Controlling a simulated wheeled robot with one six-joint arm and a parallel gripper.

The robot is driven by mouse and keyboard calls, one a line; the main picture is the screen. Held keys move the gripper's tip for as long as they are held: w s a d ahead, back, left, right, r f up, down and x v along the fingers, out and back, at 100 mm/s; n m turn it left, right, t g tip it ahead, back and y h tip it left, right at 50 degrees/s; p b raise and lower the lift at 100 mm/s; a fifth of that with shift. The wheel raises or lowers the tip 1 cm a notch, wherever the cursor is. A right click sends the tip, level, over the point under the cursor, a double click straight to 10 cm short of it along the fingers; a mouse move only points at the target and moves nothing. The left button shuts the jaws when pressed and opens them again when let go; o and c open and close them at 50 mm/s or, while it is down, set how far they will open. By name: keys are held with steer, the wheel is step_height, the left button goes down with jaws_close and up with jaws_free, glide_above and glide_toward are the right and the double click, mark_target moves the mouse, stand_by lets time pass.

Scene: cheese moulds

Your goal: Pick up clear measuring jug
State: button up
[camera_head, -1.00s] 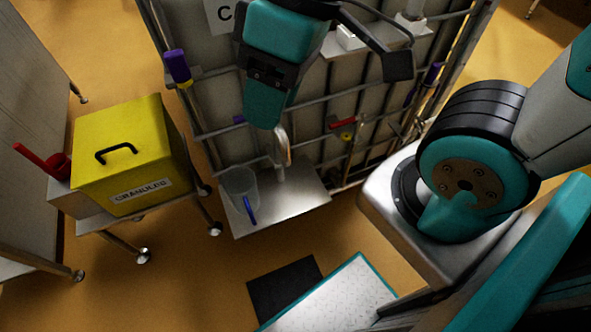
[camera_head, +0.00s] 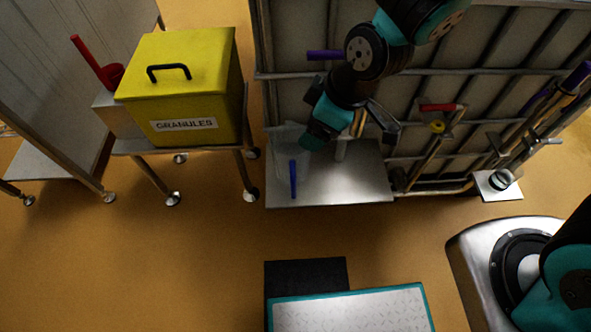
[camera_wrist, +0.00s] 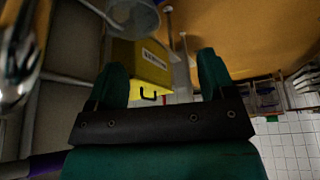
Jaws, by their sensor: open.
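The clear measuring jug (camera_head: 281,152) stands on a metal shelf at the front of the caged tank. It is see-through, with a blue handle (camera_head: 293,178) facing the front. My gripper (camera_head: 318,136) is at the jug's upper right edge and overlaps it in the head view; I cannot tell whether they touch. In the wrist view the two teal fingers (camera_wrist: 162,75) are spread apart with nothing between them. A pale, see-through round shape (camera_wrist: 135,14) at the top of that view looks like the jug, beyond the fingertips.
The metal shelf (camera_head: 340,188) has a post (camera_head: 341,150) close to the jug's right. A yellow granules box (camera_head: 190,85) is on a stand at left; it also shows in the wrist view (camera_wrist: 140,68). Caged tank bars (camera_head: 440,72) are behind. Open floor (camera_head: 200,250) lies in front.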

mark_target(292, 166)
steer(key=b+x, duration=0.2)
steer(key=x, duration=1.4)
steer(key=shift+a+f, duration=0.25)
steer(key=shift+f, duration=0.1)
